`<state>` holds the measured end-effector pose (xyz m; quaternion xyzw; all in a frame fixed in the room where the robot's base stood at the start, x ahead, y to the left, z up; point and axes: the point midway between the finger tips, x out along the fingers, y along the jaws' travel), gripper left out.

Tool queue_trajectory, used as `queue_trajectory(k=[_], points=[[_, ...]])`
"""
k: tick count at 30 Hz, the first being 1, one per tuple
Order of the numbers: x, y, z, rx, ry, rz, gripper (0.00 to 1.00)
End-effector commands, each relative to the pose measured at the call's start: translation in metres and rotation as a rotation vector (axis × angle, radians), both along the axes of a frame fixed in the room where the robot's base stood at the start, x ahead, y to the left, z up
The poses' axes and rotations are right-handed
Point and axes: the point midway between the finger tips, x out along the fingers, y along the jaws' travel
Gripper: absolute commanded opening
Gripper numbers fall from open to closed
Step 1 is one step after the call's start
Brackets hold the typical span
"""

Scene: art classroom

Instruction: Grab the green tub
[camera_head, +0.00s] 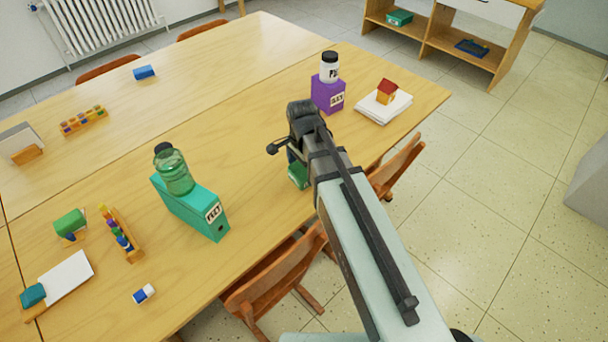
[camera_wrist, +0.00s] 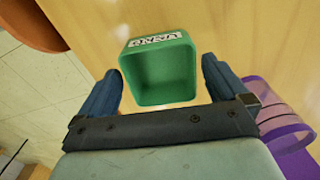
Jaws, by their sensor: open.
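A small open green tub (camera_wrist: 163,73) with a white lettered label on its rim stands on the wooden table, seen from above in the wrist view. In the head view only a part of the green tub (camera_head: 298,176) shows, just left of my arm near the table's front edge. My gripper (camera_wrist: 160,88) is open, with one blue finger on each side of the tub. The fingers look apart from the tub's walls, and how high they are above the table is hard to tell. In the head view my gripper (camera_head: 293,150) is mostly hidden by my own wrist.
A teal file box (camera_head: 190,207) with a green jar (camera_head: 174,172) is to the left. A paper stack (camera_head: 385,107) bears a toy house (camera_head: 386,91). Chairs (camera_head: 278,273) line the front edge.

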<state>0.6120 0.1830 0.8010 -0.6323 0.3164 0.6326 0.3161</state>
Motion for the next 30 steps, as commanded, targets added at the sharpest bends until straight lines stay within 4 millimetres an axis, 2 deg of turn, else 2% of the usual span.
queue_trajectory(k=[6,15,27,30], points=[[0.001,-0.001,-0.023,0.0,0.0,0.0,1.0],[0.001,0.0,-0.027,0.001,-0.001,0.0,1.0],[0.0,-0.001,-0.027,0.001,-0.001,0.0,0.62],[0.001,-0.001,-0.027,0.001,-0.001,0.0,0.55]])
